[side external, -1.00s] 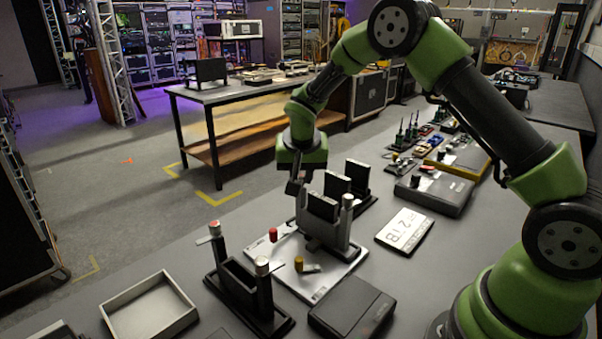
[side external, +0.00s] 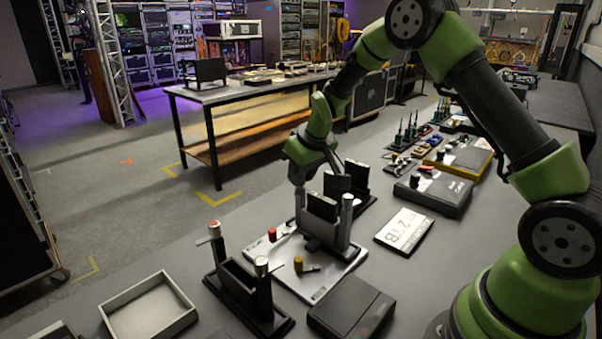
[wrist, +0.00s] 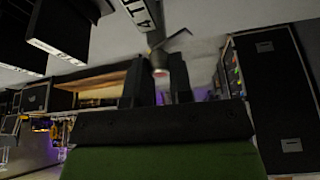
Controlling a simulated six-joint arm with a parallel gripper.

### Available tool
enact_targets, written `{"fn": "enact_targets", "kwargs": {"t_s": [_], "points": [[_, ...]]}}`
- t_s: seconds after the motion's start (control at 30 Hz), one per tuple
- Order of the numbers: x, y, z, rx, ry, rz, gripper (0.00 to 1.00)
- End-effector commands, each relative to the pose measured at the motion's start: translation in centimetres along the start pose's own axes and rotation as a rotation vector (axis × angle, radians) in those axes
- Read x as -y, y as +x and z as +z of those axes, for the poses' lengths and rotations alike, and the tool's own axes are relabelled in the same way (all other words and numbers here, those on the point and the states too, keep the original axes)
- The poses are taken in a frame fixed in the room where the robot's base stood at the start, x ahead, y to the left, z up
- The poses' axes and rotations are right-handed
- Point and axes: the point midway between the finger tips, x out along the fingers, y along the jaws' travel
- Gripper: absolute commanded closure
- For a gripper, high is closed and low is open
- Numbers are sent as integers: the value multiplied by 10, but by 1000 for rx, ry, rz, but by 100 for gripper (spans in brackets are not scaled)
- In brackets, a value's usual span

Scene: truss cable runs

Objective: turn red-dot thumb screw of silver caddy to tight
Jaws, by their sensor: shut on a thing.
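The silver caddy (side external: 325,244) stands upright mid-bench, with a dark module in its slot and a post at each end. My gripper (side external: 299,190) is at the top of its left post in the side view. In the wrist view, a round screw end with a red dot (wrist: 160,71) shows between the two dark fingers of my gripper (wrist: 159,90), which is shut on it. A thin lever (wrist: 179,39) sticks out beside this screw. In the side view my gripper hides the screw head. The right post (side external: 347,210) is free.
A black caddy (side external: 243,287) with two posts stands to the front left. A silver plate with a red knob (side external: 272,234) and a yellow knob (side external: 298,264) lies by the silver caddy. A dark box (side external: 352,308), an empty tray (side external: 150,308) and a label card (side external: 404,230) lie nearby.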

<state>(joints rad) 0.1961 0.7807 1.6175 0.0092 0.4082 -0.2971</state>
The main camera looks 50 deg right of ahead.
Motion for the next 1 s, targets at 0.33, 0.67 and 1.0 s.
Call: {"fn": "enact_targets", "kwargs": {"t_s": [0.33, 0.67, 1.0], "points": [[-2, 0, 0, 1, -299, -126, 100], [-2, 1, -1, 1, -591, -246, 100], [-3, 1, -1, 2, -841, -347, 100]]}}
